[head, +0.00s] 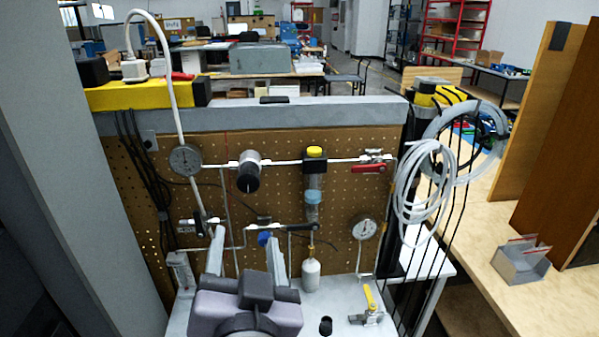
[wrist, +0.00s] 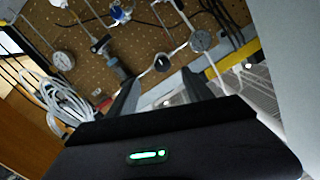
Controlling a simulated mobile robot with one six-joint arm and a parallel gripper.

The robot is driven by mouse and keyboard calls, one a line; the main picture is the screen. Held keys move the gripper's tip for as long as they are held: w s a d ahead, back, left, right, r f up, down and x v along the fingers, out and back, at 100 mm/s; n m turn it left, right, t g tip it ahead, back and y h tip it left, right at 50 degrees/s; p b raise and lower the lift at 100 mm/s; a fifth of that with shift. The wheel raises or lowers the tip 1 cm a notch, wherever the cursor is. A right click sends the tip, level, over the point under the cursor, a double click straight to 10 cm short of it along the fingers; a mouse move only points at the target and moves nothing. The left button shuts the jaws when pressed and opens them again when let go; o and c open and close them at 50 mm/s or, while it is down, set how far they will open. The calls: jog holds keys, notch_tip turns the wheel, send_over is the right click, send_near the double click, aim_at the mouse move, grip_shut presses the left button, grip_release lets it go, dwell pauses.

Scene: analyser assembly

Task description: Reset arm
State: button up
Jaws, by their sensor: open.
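My gripper (head: 242,236) is at the lower middle of the head view, in front of the pegboard panel. Its two grey fingers stand apart with nothing between them. In the wrist view my gripper (wrist: 160,84) points toward the pegboard (wrist: 145,38), which appears tilted. A dark round regulator (wrist: 161,63) shows beyond the gap between the fingers. The gripper body hides part of the white bench surface (head: 340,296) in the head view.
The pegboard (head: 270,205) carries gauges (head: 185,159), a filter with a yellow cap (head: 315,180) and a red-handled valve (head: 370,168). White coiled tubing (head: 425,195) hangs at right. A yellow-handled valve (head: 369,300) sits on the bench. A grey pillar stands at left.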

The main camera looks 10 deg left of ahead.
jog(key=w+d+f+g+y, duration=0.15)
jog(key=d+f+g, duration=0.3)
jog(key=d, duration=0.45)
jog(key=s+d+f+m+g+h, duration=0.1)
jog(key=s+d+f+g+h, duration=0.1)
jog(key=d, duration=0.4)
jog(key=s+d+f+m+g+h, duration=0.2)
jog(key=s+d+f+g, duration=0.2)
jog(key=s+d, duration=0.3)
jog(key=shift+s+d+f, duration=0.25)
jog(key=shift+s+f, duration=0.05)
jog(key=shift+f, duration=0.35)
jog(key=shift+h, duration=0.25)
dwell(1.2)
